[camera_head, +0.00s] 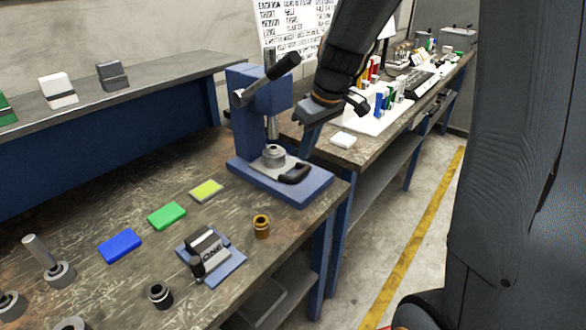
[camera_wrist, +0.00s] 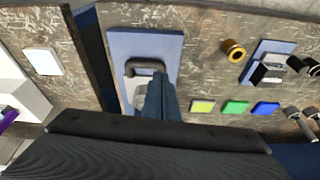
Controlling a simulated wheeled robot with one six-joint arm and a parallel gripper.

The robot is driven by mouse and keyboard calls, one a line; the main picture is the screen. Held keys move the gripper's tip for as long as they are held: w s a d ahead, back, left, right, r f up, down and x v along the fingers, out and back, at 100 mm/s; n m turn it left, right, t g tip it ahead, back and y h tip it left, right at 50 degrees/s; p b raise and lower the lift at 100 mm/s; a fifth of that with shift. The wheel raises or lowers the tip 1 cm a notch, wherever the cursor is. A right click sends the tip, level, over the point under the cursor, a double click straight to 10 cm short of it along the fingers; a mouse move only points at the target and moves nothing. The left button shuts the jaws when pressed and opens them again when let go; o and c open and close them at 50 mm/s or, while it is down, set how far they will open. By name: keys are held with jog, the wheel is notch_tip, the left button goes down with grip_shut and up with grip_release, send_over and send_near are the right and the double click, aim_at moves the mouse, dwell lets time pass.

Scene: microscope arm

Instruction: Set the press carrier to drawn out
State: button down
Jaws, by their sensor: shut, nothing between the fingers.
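The blue press (camera_head: 243,118) stands on the workbench, with a dark lever at its top. Its carrier is a light grey plate (camera_head: 262,167) on the blue base, with a round grey piece on it and a black loop handle (camera_head: 295,173) at its front. The handle also shows in the wrist view (camera_wrist: 145,64), over the base. My gripper (camera_head: 303,152) is shut and empty, pointing down just above and behind the handle. In the wrist view my fingers (camera_wrist: 161,92) hide part of the carrier; I cannot tell whether they touch the handle.
A second bench with a white tray (camera_head: 378,120) stands to the right, beyond a narrow gap.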

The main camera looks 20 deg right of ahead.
jog(key=w, duration=0.1)
jog(key=w+r+n, duration=0.1)
jog(key=w, duration=0.1)
jog(key=shift+d, duration=0.15)
jog(key=shift+f, duration=0.15)
jog(key=p, duration=0.2)
send_near(294, 164)
jog(key=s+a+f, duration=0.1)
jog(key=f, duration=0.1)
jog(key=s+a+f, duration=0.2)
jog(key=shift+s+a+f, duration=0.1)
jog(key=shift+s+f, duration=0.15)
jog(key=shift+s, duration=0.05)
jog(key=shift+w+a+f, duration=0.1)
jog(key=shift+w+f, duration=0.05)
jog(key=shift+f, duration=0.35)
